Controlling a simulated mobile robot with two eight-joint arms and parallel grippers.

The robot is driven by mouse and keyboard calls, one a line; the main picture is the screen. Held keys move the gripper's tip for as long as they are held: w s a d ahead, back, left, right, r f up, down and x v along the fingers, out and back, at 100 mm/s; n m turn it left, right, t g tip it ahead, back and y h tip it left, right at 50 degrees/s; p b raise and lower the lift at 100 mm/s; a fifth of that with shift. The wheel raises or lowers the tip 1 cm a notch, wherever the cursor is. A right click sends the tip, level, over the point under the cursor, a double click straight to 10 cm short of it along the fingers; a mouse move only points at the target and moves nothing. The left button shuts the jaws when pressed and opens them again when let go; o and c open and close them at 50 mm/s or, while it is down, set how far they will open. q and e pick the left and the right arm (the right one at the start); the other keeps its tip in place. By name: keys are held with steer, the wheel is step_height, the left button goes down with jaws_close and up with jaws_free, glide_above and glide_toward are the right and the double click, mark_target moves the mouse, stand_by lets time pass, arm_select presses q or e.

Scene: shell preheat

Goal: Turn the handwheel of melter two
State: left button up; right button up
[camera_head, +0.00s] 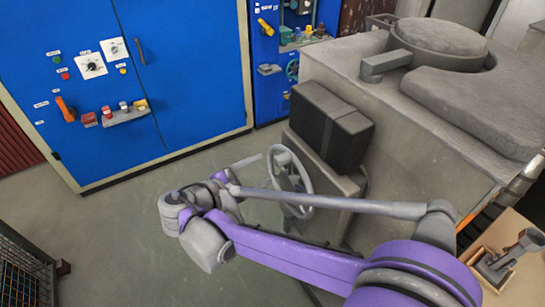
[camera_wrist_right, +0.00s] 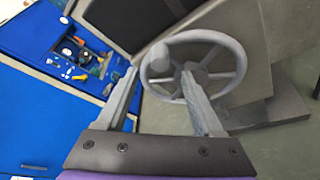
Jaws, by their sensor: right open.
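The grey handwheel (camera_head: 304,172) with spokes stands on the near side of a large grey furnace-like unit (camera_head: 408,130). It also shows in the right wrist view (camera_wrist_right: 239,52), with a rounded knob (camera_wrist_right: 158,57) at its left rim. My right gripper (camera_head: 250,172) is just left of the wheel in the head view, its arm partly covering the wheel's lower part. In the right wrist view my right gripper (camera_wrist_right: 159,74) is open, one finger left of the rim and the other overlapping the wheel's lower middle. Contact cannot be told. My left gripper is not in view.
A blue cabinet (camera_head: 190,100) with switches and levers stands at the back left. A dark box (camera_head: 327,128) sits on the unit just above the wheel. A wooden bench (camera_head: 522,288) is at lower right.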

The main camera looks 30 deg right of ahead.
mark_target(277, 162)
steer(key=x, duration=0.9)
jaws_close()
steer(key=shift+r, duration=0.1)
stand_by(1.1)
